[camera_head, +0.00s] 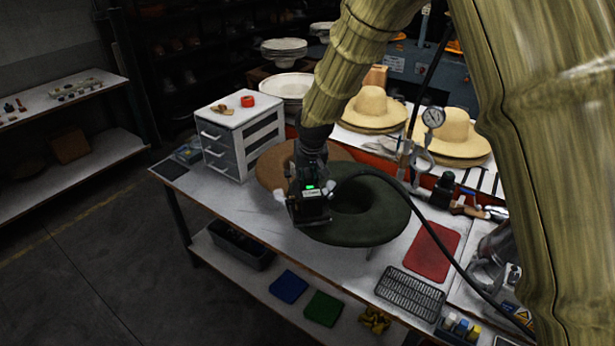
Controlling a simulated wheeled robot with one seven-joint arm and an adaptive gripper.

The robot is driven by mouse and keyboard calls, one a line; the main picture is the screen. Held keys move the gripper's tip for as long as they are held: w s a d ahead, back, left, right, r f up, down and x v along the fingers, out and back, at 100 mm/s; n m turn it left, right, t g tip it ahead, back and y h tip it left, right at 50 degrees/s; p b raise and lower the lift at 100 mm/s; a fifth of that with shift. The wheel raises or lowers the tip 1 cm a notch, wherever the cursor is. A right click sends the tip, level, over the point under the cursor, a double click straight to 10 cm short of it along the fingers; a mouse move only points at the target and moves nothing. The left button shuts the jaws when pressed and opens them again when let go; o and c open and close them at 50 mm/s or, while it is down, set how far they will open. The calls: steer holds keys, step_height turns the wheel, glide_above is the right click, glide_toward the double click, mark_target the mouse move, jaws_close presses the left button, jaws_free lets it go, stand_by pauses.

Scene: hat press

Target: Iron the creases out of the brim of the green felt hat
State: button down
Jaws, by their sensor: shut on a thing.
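The dark green felt hat (375,225) lies on the white workbench (222,195), its wide round brim facing up around a darker middle. My gripper (307,190) is at the left part of the brim and is shut on a dark iron (312,212), which shows a small green light. The iron is over the brim's left front edge. I cannot tell whether its sole touches the felt. A dark hose runs from the iron area to the right. Any creases are too small or dark to see, and the brim under the iron is hidden.
A brown hat (270,165) lies just behind the green one. A drawer unit (226,150) stands at the left. Straw hats (372,106) stand behind. A red mat (433,252) and a dark rack (410,292) lie at the right. The floor at the left is clear.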

steer(key=shift+w+r+p, duration=0.1)
steer(key=shift+r+p, duration=1)
steer(key=shift+r, duration=1.15)
